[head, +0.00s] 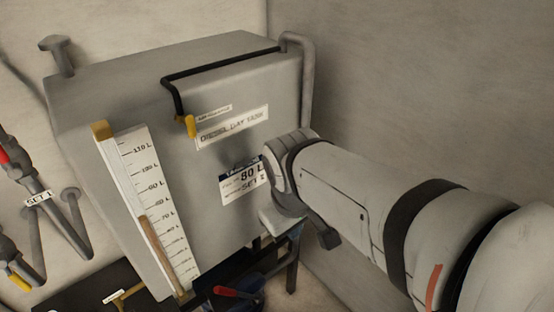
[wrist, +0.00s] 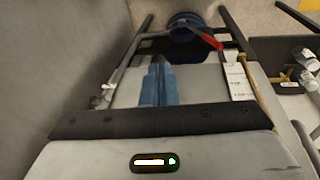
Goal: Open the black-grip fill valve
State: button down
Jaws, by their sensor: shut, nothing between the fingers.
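I cannot make out a black-grip valve in either view. In the head view a red-handled lever (head: 226,291) shows below the tank, and a red lever (wrist: 204,37) also shows at the top of the wrist view. The grey diesel day tank (head: 215,155) fills the middle of the head view. My gripper (wrist: 158,64) is shut and empty in the wrist view, with its blue-grey fingers together and pointing away from the camera. In the head view my arm reaches in front of the tank's right side, and the fingers are hidden.
A level gauge (head: 157,215) stands on the tank front. Pipes with a red grip (head: 4,157) and a yellow grip (head: 18,279) are on the left wall. A blue round object (wrist: 185,20) lies beyond my fingers. A bare wall (head: 400,90) stands to the right.

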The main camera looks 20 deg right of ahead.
jog(key=w+d+f+n+g+h+b, duration=0.25)
jog(key=d+f+n+h+b, duration=0.95)
jog(key=n, duration=0.7)
jog(key=w+a+f+n+t+h+b, duration=0.25)
jog(key=w+a+n+t+b, duration=0.35)
jog(key=n, duration=0.5)
jog(key=w+a+f+n+t+h+b, duration=0.1)
jog(key=w+a+n+t+h+b, duration=0.4)
jog(key=n+b, duration=0.45)
jog(key=w+d+r, duration=0.3)
jog(key=w+d, duration=0.1)
jog(key=d, duration=0.1)
jog(key=w+d+r+n+t+y+b, duration=0.1)
jog(key=w+d+r, duration=0.2)
jog(key=d, duration=0.3)
jog(key=shift+w+r, duration=0.2)
jog(key=shift+w, duration=0.2)
jog(key=shift+t, duration=0.25)
